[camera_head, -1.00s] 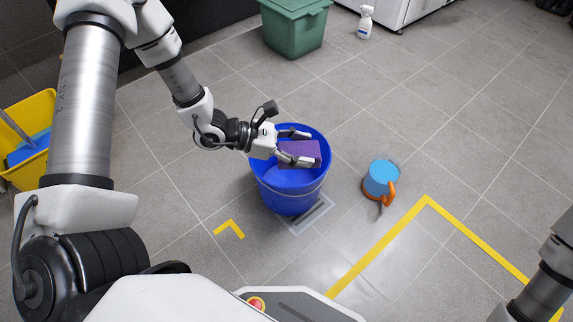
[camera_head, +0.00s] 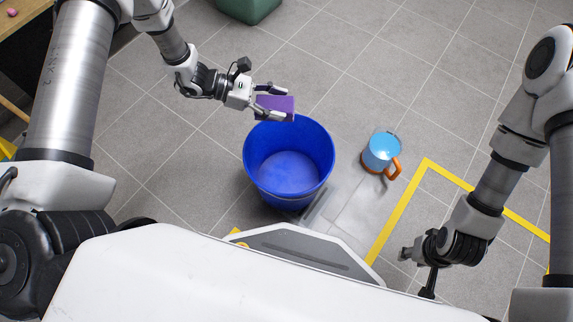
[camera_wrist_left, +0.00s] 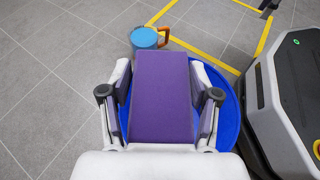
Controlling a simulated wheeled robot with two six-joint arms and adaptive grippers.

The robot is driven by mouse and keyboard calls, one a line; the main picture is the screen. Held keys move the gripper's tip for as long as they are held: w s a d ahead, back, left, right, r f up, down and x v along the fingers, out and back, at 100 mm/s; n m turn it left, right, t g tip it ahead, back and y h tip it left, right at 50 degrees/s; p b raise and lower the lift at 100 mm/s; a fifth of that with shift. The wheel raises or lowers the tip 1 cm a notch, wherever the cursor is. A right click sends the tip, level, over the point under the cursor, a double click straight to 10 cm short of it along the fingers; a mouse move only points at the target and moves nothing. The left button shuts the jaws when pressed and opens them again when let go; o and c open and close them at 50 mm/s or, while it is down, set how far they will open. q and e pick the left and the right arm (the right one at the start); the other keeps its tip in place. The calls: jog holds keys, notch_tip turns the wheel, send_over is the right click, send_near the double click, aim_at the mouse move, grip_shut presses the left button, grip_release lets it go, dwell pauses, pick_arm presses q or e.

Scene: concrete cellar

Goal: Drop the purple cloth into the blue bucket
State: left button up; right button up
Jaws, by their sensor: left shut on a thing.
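The purple cloth (camera_head: 275,104), a flat block shape, is held between the fingers of my left gripper (camera_head: 283,103). In the left wrist view the cloth (camera_wrist_left: 162,95) fills the space between both fingers, with the blue bucket (camera_wrist_left: 228,120) behind and below it. In the head view the blue bucket (camera_head: 323,150) stands upright on the floor, and its visible inside is empty. The cloth and gripper appear at the bucket's far rim, above it. My right gripper (camera_head: 415,272) is low at the right; its fingers are too small and partly hidden to judge.
A light-blue mug-like container with an orange handle (camera_head: 381,153) stands on the floor right of the bucket. A green bin (camera_head: 248,8) is at the top edge. Yellow tape (camera_head: 400,208) marks the tiled floor. Floor beyond the bucket is clear.

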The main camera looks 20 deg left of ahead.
pick_arm(q)
jog(key=s+d+f+m+g+b, duration=0.1)
jog(key=s+f+b, duration=0.1)
jog(key=f, duration=0.4)
jog(key=s+d+f+g+b, duration=0.1)
jog(key=s+d+f+b, duration=0.1)
jog(key=f, duration=0.5)
jog(key=shift+m+h, duration=0.3)
jog(key=shift+m, duration=0.1)
jog(key=shift+d+r, duration=0.1)
jog(key=o, duration=1.1)
jog(key=v, duration=1.2)
